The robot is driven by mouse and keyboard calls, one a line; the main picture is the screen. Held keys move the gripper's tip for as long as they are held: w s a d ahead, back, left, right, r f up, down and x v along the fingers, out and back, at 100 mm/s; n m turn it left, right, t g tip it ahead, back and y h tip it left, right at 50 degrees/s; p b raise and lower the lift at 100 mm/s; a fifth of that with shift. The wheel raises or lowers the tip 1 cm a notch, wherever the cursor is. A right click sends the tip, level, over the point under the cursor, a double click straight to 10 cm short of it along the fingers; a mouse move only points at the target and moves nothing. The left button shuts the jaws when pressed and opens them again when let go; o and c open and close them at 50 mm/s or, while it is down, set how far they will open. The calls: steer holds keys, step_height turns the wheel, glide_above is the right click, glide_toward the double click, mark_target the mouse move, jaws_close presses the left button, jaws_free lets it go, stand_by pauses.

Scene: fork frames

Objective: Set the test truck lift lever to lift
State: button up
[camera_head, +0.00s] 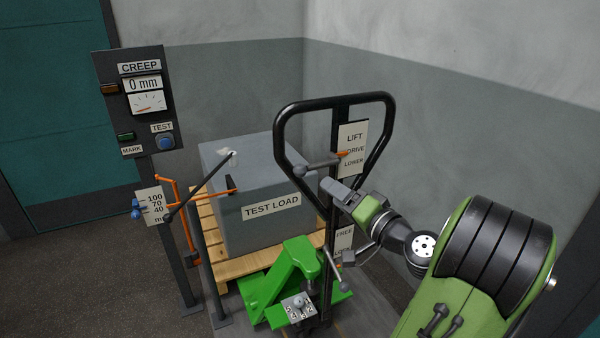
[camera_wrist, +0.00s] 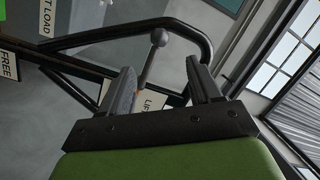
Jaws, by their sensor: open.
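The lift lever (camera_head: 321,163) is a grey rod with a dark ball knob on its left end. Its orange pointer sits beside DRIVE on the LIFT/DRIVE/LOWER plate (camera_head: 353,135). In the wrist view the lever (camera_wrist: 147,67) rises between and beyond my finger tips, with its ball at the top. My gripper (camera_wrist: 160,76) is open, with a finger on each side of the lever in that picture; I cannot tell whether either touches it. In the head view my gripper (camera_head: 326,183) is just below the lever, near the ball. The plate shows partly behind the fingers in the wrist view.
The black handle loop (camera_head: 283,130) of the green truck (camera_head: 270,287) surrounds the lever area. A FREE plate (camera_head: 343,238) and another lever are lower down. A grey TEST LOAD block (camera_head: 235,195) stands on a pallet behind. The CREEP panel (camera_head: 137,105) is at left.

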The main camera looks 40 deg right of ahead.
mark_target(305, 173)
steer(key=w, duration=0.4)
steer(key=w+p, duration=0.1)
steer(key=w, duration=0.4)
steer(key=w+d, duration=0.1)
steer(key=w, duration=0.3)
steer(key=shift+w+d+p, duration=0.1)
steer(key=shift+w+p, duration=0.1)
steer(key=shift+p, duration=0.2)
jaws_close()
